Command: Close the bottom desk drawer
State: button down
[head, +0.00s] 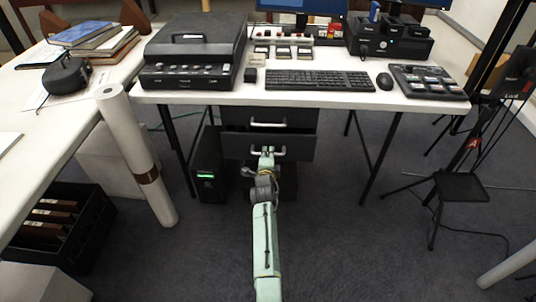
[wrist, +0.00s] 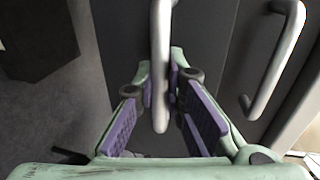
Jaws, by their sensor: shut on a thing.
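The dark drawer unit under the desk has two silver handles in the head view. The bottom drawer (head: 240,146) stands out a little from the unit, with a dark gap along its top edge. My gripper (head: 267,152) is at its handle (head: 281,151). In the wrist view the bar handle (wrist: 160,45) runs between the purple finger pads of my gripper (wrist: 163,92), which is shut on it. The upper handle (head: 268,124) also shows in the wrist view (wrist: 275,65), apart from the fingers. The drawer's inside is hidden.
A black computer tower (head: 208,165) stands just left of the drawer unit. The white desk (head: 330,98) overhangs it, with black legs on both sides. A white roll (head: 135,150) leans at left and a tripod stand (head: 460,186) is at right. Carpet in front is clear.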

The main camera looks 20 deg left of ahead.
aim_at(269, 146)
jog(key=w+b, duration=0.2)
jog(key=w+a+b, duration=0.1)
jog(key=w+b, duration=0.1)
jog(key=shift+w+a+r, duration=0.1)
jog(key=shift+r, duration=0.05)
dwell(0.5)
jog(key=c, duration=1.7)
grip_release()
jog(key=shift+o, duration=0.2)
